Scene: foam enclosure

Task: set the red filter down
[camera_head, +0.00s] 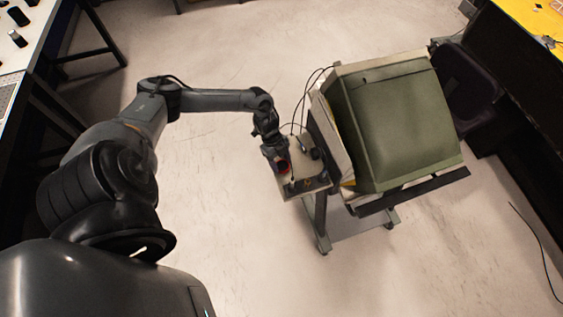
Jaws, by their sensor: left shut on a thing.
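The red filter (283,167) shows as a small red round shape at the end of my left arm, over the small side shelf of the cart. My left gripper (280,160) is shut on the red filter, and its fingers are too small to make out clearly. I cannot tell whether the filter touches the shelf (289,186) or hangs just above it. My right gripper is not in view.
The green foam enclosure (405,120) stands on the wheeled cart (365,222), right of the shelf. Small dark items (307,184) and cables sit on the shelf. Tables stand at the left and right edges.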

